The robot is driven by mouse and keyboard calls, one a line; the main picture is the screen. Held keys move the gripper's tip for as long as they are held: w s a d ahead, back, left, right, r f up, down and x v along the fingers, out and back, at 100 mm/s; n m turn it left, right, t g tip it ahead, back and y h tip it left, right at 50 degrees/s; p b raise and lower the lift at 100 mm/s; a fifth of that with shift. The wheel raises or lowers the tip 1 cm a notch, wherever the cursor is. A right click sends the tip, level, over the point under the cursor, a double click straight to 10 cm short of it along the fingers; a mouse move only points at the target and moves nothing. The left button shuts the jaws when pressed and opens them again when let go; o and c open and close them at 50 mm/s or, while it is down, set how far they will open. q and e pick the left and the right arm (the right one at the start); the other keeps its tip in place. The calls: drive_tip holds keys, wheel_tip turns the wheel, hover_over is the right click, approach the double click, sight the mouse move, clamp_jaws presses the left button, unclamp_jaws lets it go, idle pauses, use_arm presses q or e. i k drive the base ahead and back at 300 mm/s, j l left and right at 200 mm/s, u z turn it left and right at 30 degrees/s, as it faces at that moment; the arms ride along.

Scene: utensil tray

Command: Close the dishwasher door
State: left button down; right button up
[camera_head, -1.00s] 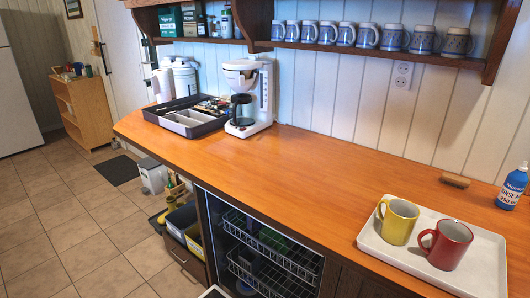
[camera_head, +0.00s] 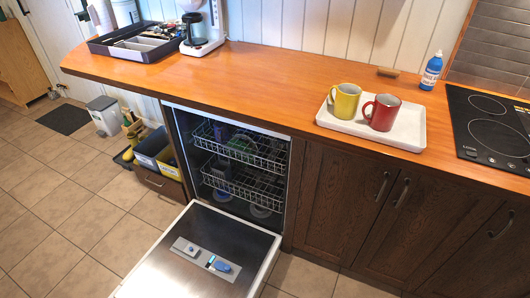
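The dishwasher door (camera_head: 175,268) is open, folded down flat in front of the dishwasher, with its inner steel face up. A detergent compartment with a blue piece (camera_head: 222,266) sits on that face. The lower left end of the door is cut off by the picture edge. Inside the dishwasher are an upper rack (camera_head: 240,150) and a lower rack (camera_head: 242,188), both pushed in, with some dishes in them. Neither of my grippers is in view.
The wooden counter (camera_head: 270,75) runs above the dishwasher. It holds a white tray (camera_head: 408,134) with a yellow mug (camera_head: 345,101) and a red mug (camera_head: 381,112), a utensil tray (camera_head: 105,48) and a coffee maker (camera_head: 203,30). Tiled floor (camera_head: 70,220) is clear at left.

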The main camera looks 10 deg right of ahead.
sight(165, 271)
drive_tip(key=j+z, duration=0.2)
drive_tip(key=j, duration=0.2)
drive_tip(key=k+j+z, duration=0.2)
drive_tip(key=j, duration=0.25)
drive_tip(key=j+z, duration=0.25)
drive_tip(key=j, duration=0.15)
drive_tip(key=j+z, duration=0.5)
drive_tip(key=j, duration=1.45)
